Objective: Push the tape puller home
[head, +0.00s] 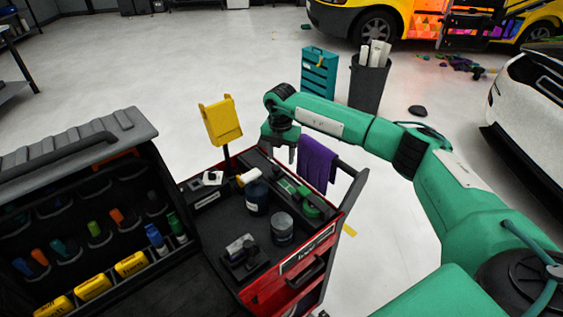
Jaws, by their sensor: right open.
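I cannot clearly tell which item is the tape puller. A small green piece (289,186) lies in the dark tray along the cart's far right side. A round green item (313,206) sits just in front of it, near the tray's right end. My right gripper (281,152) is open, pointing down above the cart's far edge, behind and above the small green piece. It appears empty and apart from the green items. My left gripper is not in view.
The red tool cart (262,296) carries a dark bottle (257,198), a grey can (282,229) and a black holder (240,254). A purple cloth (317,163) hangs at its far right side. A yellow holder (221,120) stands on a post. A black tool cabinet (95,215) is left.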

